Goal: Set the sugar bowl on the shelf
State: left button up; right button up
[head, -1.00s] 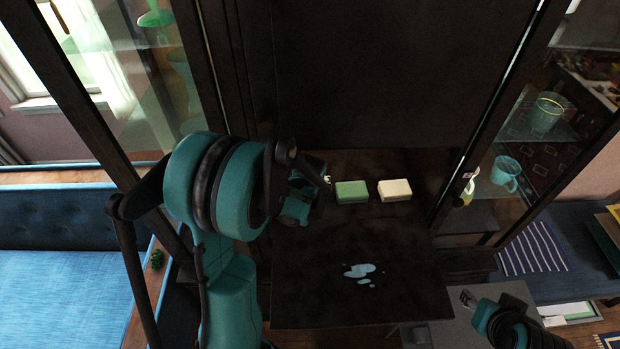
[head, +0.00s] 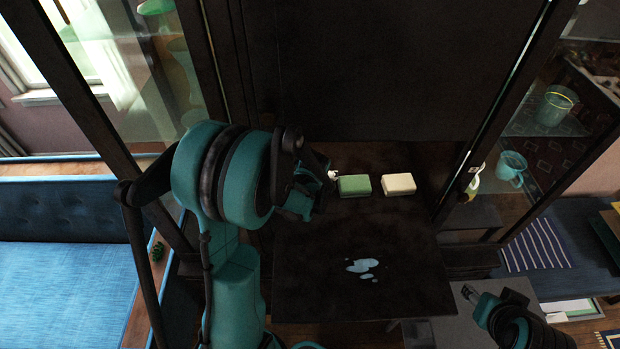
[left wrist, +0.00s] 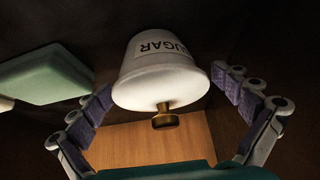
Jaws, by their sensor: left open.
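The white sugar bowl (left wrist: 160,75), lettered "SUGAR", shows upside down in the left wrist view with its brass-coloured knob (left wrist: 164,118) towards the bottom of the picture. My left gripper (left wrist: 170,100) is open, with one finger on each side of the bowl; I cannot tell if they touch it. In the head view my left gripper (head: 318,190) is over the left part of the dark cabinet surface (head: 400,160) and hides most or all of the bowl. My right gripper (head: 468,292) is low at the right, apart from the cabinet; its jaws are too small to read.
A green block (head: 355,186) and a cream block (head: 398,184) sit right of my left gripper. The dark lowered front panel (head: 420,285) carries pale blue spots (head: 361,266). Glass side cases hold a teal mug (head: 511,167) and a glass tumbler (head: 556,106).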

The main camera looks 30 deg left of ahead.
pick_arm(q)
jog(key=shift+r, duration=0.1)
jog(key=p+v, duration=0.1)
jog(key=v, duration=0.6)
jog(key=shift+s+d+r, duration=0.1)
jog(key=shift+r, duration=0.05)
jog(key=s+d+r+m+t+h, duration=0.1)
jog(key=s+d+r+m+h, duration=0.2)
jog(key=s+d, duration=1)
notch_tip(320, 180, up, 5)
jog(key=s+m, duration=0.2)
jog(key=m, duration=0.1)
jog(key=shift+s+r+m+t+h, duration=0.25)
jog(key=shift+s+m+t+h, duration=0.05)
jog(key=shift+t, duration=0.1)
